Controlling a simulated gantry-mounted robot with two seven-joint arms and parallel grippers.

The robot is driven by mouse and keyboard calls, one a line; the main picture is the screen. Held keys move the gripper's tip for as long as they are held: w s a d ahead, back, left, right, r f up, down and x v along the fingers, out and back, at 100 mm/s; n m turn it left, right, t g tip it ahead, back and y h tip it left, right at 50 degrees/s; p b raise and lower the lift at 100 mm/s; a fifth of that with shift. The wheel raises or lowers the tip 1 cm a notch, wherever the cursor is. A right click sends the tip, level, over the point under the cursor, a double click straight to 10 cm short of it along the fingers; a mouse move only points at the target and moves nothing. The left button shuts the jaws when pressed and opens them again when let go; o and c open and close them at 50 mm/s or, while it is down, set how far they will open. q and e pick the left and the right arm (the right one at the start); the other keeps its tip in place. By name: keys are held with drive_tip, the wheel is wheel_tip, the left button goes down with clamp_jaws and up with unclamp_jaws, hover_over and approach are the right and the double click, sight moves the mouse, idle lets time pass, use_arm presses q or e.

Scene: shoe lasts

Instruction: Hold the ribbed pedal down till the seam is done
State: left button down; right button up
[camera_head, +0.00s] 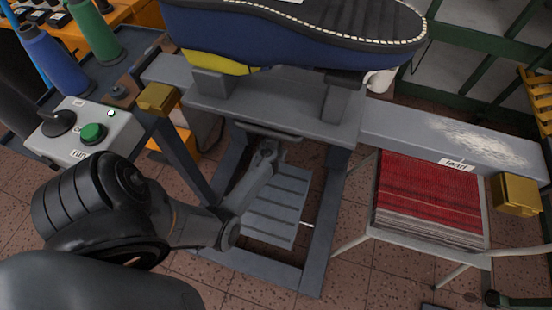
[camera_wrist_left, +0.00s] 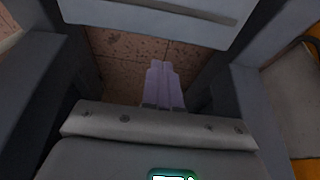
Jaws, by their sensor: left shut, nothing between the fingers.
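The ribbed pedal (camera_head: 280,205) is a grey plate with cross ribs, low inside a dark grey floor frame (camera_head: 315,255). My left arm reaches across its left side. My left gripper (camera_head: 268,149) is at the pedal's far end, under the grey beam; whether it touches the pedal cannot be told. In the left wrist view its pale fingers (camera_wrist_left: 162,72) are together and empty, with floor tiles behind them. A grey plate fills the top there; I cannot tell which part it is. A big blue shoe (camera_head: 290,30) with white stitching along its sole edge rests above the beam.
A control box (camera_head: 90,135) with a green button, black knob and lit green lamp stands left. Blue and green thread cones (camera_head: 95,35) stand behind it. A chair with a red cloth stack (camera_head: 430,195) is at right. Frame posts flank my gripper.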

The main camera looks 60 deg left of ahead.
use_arm(q)
drive_tip(key=b+x, duration=0.3)
drive_tip(key=x, duration=0.1)
drive_tip(key=b+x, duration=0.4)
drive_tip(key=x, duration=0.1)
drive_tip(key=shift+s+d+f, duration=0.1)
drive_tip(key=shift+d+f, duration=0.05)
drive_tip(key=shift+f, duration=0.2)
use_arm(e)
wheel_tip(320, 180, down, 9)
drive_tip(key=shift+a+r, duration=0.15)
drive_tip(key=shift+r, duration=0.05)
